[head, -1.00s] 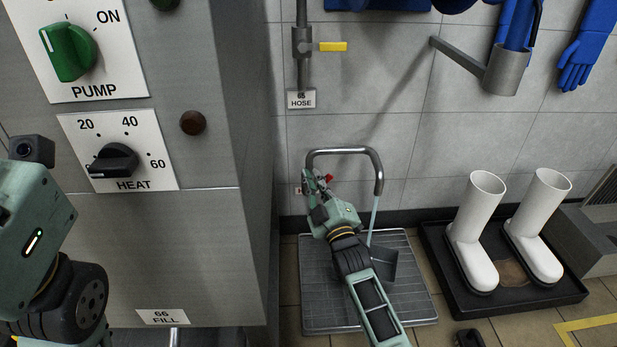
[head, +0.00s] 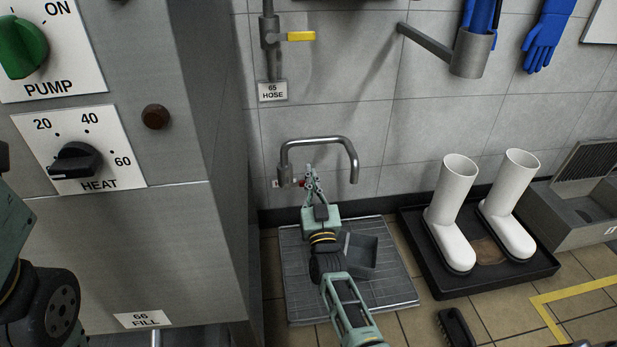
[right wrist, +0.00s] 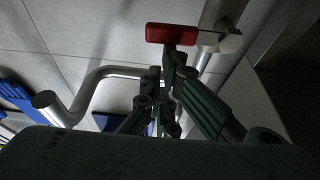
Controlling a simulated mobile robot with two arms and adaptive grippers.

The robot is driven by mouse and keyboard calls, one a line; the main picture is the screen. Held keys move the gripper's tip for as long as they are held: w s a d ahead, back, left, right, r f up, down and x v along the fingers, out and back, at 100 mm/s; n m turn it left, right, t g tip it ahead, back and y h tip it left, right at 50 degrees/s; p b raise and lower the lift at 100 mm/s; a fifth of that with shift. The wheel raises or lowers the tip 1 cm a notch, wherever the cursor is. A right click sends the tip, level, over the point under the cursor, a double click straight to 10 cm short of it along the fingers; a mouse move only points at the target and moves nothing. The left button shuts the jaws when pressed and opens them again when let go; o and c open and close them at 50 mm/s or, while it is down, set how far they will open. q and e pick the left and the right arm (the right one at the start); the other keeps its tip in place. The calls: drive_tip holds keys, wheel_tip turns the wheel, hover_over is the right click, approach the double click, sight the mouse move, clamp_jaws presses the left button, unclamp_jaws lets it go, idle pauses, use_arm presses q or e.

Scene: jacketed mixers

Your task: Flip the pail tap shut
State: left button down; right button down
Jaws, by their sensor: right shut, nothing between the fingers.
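The pail tap (head: 322,141) is a steel gooseneck pipe low on the tiled wall, its spout pointing down at the right. No water stream shows below the spout. Its red lever (head: 301,183) is small in the head view, at the pipe's left foot and partly behind my fingers. In the right wrist view the red lever (right wrist: 171,33) lies crosswise just beyond my fingertips. My right gripper (head: 310,172) is shut and empty, with its tips close to the lever; I cannot tell whether they touch. It also shows in the right wrist view (right wrist: 168,62). My left gripper's fingers are out of view.
A floor grate (head: 295,290) with a grey open-topped piece (head: 360,254) lies below the tap. A steel cabinet (head: 190,250) stands close on the left. White boots (head: 452,210) stand on a black tray (head: 480,283) at right. A yellow-handled hose valve (head: 300,36) is above.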

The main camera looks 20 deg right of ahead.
drive_tip(key=shift+d+f+m+h, duration=0.1)
drive_tip(key=shift+f+m+h, duration=0.15)
drive_tip(key=shift+m+h, duration=0.2)
drive_tip(key=shift+y, duration=0.25)
